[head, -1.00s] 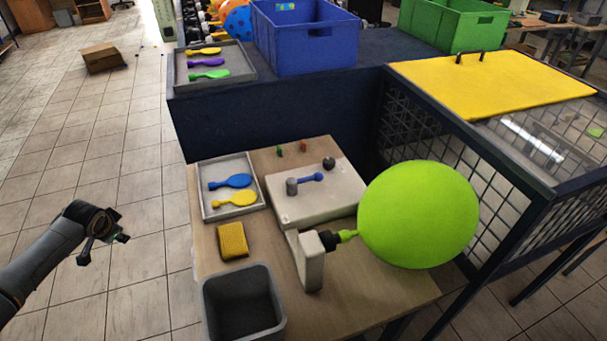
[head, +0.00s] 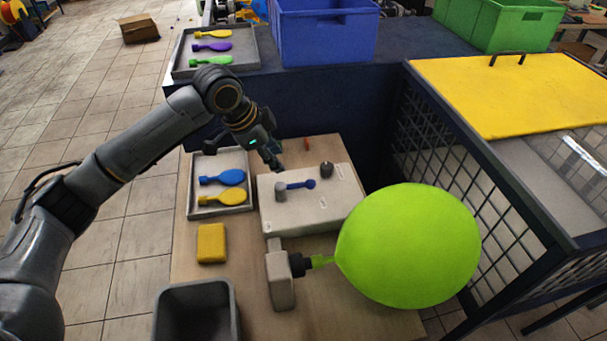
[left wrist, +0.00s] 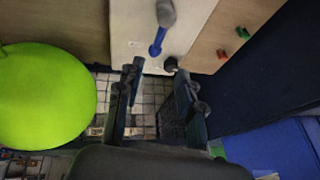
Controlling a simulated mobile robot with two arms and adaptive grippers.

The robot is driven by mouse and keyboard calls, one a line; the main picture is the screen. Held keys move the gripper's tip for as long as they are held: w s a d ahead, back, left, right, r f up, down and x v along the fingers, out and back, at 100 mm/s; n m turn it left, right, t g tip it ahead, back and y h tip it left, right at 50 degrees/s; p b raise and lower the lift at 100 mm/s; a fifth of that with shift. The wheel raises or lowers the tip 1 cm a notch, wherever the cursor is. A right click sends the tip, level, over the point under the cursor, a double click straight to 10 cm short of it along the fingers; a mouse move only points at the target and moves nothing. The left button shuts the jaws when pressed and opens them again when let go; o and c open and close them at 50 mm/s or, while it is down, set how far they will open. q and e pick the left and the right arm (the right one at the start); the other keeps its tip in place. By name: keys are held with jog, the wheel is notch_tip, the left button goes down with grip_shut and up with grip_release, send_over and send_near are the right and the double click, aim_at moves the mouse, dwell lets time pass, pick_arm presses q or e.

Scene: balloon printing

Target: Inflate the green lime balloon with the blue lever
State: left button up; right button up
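The green lime balloon (head: 408,245) is large and round, with its neck on the dark nozzle (head: 299,264) of the pale machine. It also shows at the left of the left wrist view (left wrist: 45,97). The blue lever (head: 302,185) lies on top of the white machine box (head: 315,212), its grey pivot at the left end. The lever also shows in the left wrist view (left wrist: 157,42), just beyond the fingertips. My left gripper (head: 274,160) is above the box's back edge, apart from the lever. Its fingers are spread and empty in the left wrist view (left wrist: 158,72). My right gripper is out of view.
A dark knob (head: 326,170) stands right of the lever. A tray (head: 240,210) with blue and yellow balloons, a yellow sponge (head: 211,243) and a grey bin (head: 197,289) are on the left. A mesh cage with a yellow lid (head: 510,90) stands right.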

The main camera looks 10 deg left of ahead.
pick_arm(q)
notch_tip(320, 180, down, 2)
jog(key=f, duration=0.1)
jog(key=p, duration=0.2)
send_over(296, 185)
jog(key=s+a, duration=0.2)
notch_tip(296, 185, down, 5)
jog(key=shift+x, duration=1.25)
jog(key=shift+w+d+f, duration=0.25)
jog(key=shift+f, duration=0.25)
jog(key=shift+w+d+f, duration=0.1)
jog(key=shift+w+f, duration=0.05)
jog(key=shift+c, duration=0.2)
jog(key=c, duration=0.7)
grip_shut()
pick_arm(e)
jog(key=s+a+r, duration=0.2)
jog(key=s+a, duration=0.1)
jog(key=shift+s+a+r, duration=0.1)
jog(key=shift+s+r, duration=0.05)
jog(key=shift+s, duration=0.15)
